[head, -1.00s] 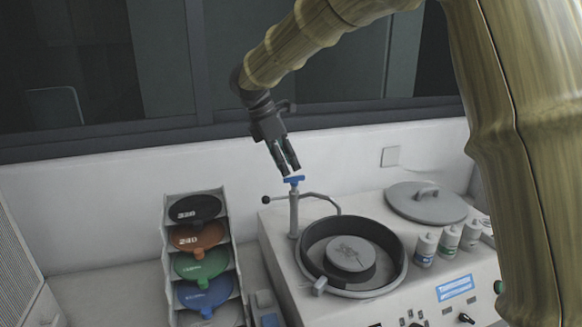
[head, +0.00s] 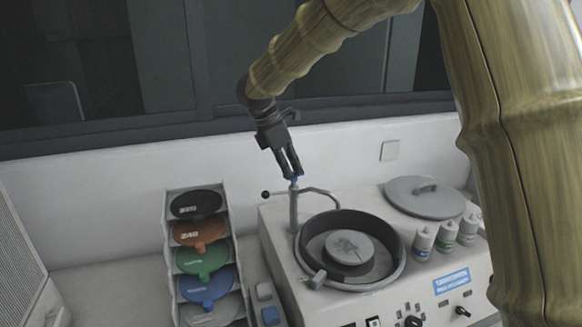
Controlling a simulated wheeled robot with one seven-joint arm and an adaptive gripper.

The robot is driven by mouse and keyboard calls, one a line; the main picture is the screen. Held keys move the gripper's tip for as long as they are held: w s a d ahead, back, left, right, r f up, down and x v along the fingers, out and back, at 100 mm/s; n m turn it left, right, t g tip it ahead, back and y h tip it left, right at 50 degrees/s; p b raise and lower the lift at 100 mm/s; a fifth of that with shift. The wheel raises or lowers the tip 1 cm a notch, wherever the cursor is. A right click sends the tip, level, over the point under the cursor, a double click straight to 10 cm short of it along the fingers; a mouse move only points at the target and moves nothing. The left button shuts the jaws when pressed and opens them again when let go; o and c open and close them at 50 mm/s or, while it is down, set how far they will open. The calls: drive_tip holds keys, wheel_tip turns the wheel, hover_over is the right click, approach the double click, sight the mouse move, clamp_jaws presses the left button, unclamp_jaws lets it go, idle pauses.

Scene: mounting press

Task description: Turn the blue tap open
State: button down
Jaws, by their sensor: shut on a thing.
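The blue tap (head: 295,179) tops a thin grey post at the back left of the machine. Only a little blue shows between the fingers, so how far its handle is turned is hidden. My gripper (head: 292,175) points down over the post from above and is shut on the blue tap. The tap's grey spout (head: 320,191) curves to the right from the post, towards the round bowl. A small dark knob (head: 265,194) on a short rod sticks out to the left of the post.
The machine's dark-rimmed bowl (head: 391,268) holds a round grey disc (head: 349,247). A grey lid (head: 425,205) lies behind it, with small bottles (head: 423,243) in front. A rack of coloured discs (head: 205,271) stands to the left. The white wall is close behind.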

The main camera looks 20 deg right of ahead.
drive_tip(key=shift+f+n+b, duration=0.1)
drive_tip(key=shift+n+b, duration=0.3)
drive_tip(key=shift+s+n+t+b, duration=0.1)
drive_tip(key=shift+n+t+b, duration=0.3)
drive_tip(key=shift+n+b, duration=0.15)
drive_tip(key=n+t+b, duration=0.1)
drive_tip(key=n, duration=0.1)
drive_tip(key=shift+s+n+y, duration=0.1)
drive_tip(key=shift+n+y, duration=0.2)
drive_tip(key=shift+n, duration=0.05)
drive_tip(key=n, duration=0.2)
drive_tip(key=n+t+y+b, duration=0.1)
drive_tip(key=n, duration=0.1)
drive_tip(key=shift+s+d, duration=0.15)
drive_tip(key=shift+d, duration=0.05)
drive_tip(key=n+p, duration=0.1)
drive_tip(key=n, duration=0.1)
drive_tip(key=n+y+p, duration=0.1)
drive_tip(key=n, duration=0.1)
drive_tip(key=n+t, duration=0.1)
drive_tip(key=shift+s+d+r+n+y+p, duration=0.15)
drive_tip(key=shift+r+n+y+p, duration=0.1)
drive_tip(key=shift+n+y+p, duration=0.15)
drive_tip(key=n+y+p, duration=0.1)
drive_tip(key=n+p, duration=0.2)
drive_tip(key=shift+d+f, duration=0.1)
drive_tip(key=shift+d, duration=0.05)
drive_tip(key=shift+f+n, duration=0.1)
drive_tip(key=shift+n, duration=0.3)
